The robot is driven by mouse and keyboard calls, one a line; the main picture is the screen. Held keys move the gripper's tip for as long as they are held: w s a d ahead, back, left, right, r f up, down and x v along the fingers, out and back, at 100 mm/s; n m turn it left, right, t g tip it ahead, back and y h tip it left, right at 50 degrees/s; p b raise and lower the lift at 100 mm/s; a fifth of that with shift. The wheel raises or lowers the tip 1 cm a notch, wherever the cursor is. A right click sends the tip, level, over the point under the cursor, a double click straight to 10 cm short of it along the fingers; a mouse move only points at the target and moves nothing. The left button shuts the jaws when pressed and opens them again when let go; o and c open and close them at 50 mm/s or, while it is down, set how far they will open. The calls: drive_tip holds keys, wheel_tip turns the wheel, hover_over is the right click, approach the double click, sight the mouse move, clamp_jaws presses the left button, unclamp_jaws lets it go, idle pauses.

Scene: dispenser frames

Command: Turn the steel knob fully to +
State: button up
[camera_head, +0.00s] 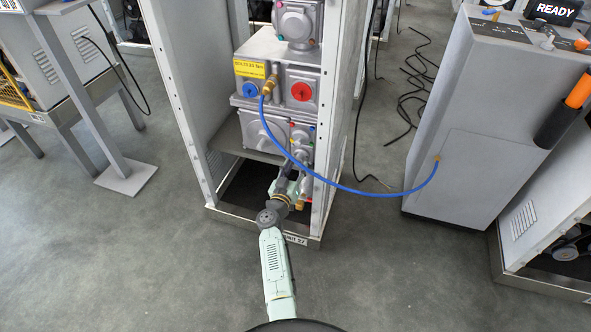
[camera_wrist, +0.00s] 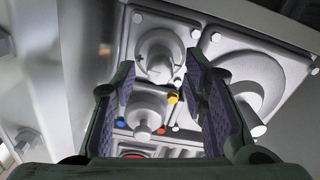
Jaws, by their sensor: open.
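The lower grey unit in the rack carries several grey metal knobs, and I cannot tell for certain which is the steel knob. In the wrist view a stepped round knob (camera_wrist: 144,113) sits between my fingers, with blue, red and yellow dots around it. A larger cylindrical knob (camera_wrist: 158,62) is just above it. My gripper (camera_wrist: 162,92) is open, its fingers on either side of these knobs, with no clear contact. In the head view my gripper (camera_head: 293,186) reaches into the rack low down and partly hides the unit.
A large round grey part (camera_wrist: 236,84) is close beyond my right finger. A red dial (camera_head: 302,92) and a blue dial (camera_head: 250,90) are on the unit above. A blue hose (camera_head: 365,193) runs right to a grey cabinet (camera_head: 465,130). Rack posts flank the opening.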

drive_tip(key=shift+c, duration=0.4)
clamp_jaws()
drive_tip(key=shift+m, duration=0.5)
drive_tip(key=m+p, duration=0.1)
drive_tip(key=m, duration=0.2)
drive_tip(key=shift+a+m+p, duration=0.1)
drive_tip(key=shift+m+p, duration=0.3)
drive_tip(key=m, duration=0.5)
drive_tip(key=shift+m, duration=0.3)
drive_tip(key=shift+o, duration=0.4)
unclamp_jaws()
